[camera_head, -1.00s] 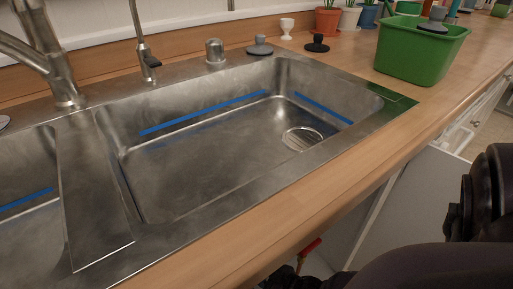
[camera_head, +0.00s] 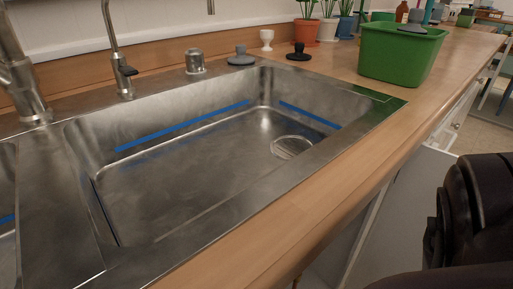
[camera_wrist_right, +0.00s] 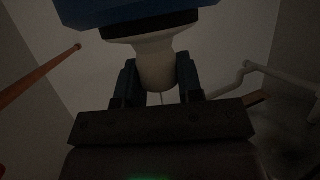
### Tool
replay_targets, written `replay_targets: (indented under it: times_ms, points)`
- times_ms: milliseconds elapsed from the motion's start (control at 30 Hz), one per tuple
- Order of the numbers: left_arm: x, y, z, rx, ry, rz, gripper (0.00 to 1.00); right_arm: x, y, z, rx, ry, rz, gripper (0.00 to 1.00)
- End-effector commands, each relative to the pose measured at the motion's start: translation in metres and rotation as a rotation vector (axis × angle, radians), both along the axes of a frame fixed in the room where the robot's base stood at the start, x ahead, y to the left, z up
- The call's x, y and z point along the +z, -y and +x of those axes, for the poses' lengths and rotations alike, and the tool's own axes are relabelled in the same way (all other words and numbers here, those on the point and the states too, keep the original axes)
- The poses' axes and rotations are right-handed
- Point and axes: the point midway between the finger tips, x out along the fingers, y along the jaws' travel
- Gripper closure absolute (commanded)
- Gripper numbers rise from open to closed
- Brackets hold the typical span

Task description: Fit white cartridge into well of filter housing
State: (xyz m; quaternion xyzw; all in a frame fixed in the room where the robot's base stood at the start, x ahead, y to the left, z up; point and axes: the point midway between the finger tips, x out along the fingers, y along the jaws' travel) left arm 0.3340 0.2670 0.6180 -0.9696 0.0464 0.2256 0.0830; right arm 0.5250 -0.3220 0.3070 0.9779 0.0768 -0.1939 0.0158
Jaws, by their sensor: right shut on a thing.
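In the right wrist view my right gripper (camera_wrist_right: 157,82) is shut on a white cartridge (camera_wrist_right: 157,60), one dark finger on each side of its narrow end. The cartridge widens upward to a black ring below a blue body (camera_wrist_right: 140,10), which is cut by the top edge. The blue body may be the filter housing. The picture is dark, and I cannot tell whether the cartridge is inside it, touching it or just in front of it. In the head view only my dark right arm shows at lower right. My left gripper is not in view.
The right wrist view shows a dim enclosed space with an orange-red pipe (camera_wrist_right: 42,75) at left and a pale bent pipe (camera_wrist_right: 238,78) at right. The head view shows a steel sink (camera_head: 190,185), wooden counter (camera_head: 290,210), green tub (camera_head: 395,60) and open white cabinet door (camera_head: 415,195).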

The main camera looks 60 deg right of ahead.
Motion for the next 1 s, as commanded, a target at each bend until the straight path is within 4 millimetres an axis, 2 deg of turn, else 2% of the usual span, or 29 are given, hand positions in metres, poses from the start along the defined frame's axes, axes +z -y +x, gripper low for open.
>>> replay_targets:
  times_ms: [67,100,267,633,767,867,1000]
  points:
    - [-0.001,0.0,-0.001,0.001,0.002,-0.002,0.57,-0.003,0.0,-0.001,0.0,-0.001,0.0,1.0]
    - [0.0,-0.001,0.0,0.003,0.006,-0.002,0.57,-0.003,0.0,-0.001,0.0,-0.002,0.0,0.63]
    - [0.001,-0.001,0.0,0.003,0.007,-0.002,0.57,-0.003,0.0,0.0,0.0,-0.001,0.0,0.41]
    - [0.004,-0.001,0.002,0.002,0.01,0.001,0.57,0.003,0.0,0.001,0.0,0.002,0.0,0.41]
    - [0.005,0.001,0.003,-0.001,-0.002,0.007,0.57,0.009,0.003,-0.015,-0.001,0.001,-0.001,0.41]
    - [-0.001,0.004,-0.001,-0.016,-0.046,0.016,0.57,0.018,0.005,-0.029,-0.001,0.005,-0.001,0.41]
    - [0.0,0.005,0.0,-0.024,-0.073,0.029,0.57,0.029,0.009,-0.055,-0.001,0.005,0.0,0.41]
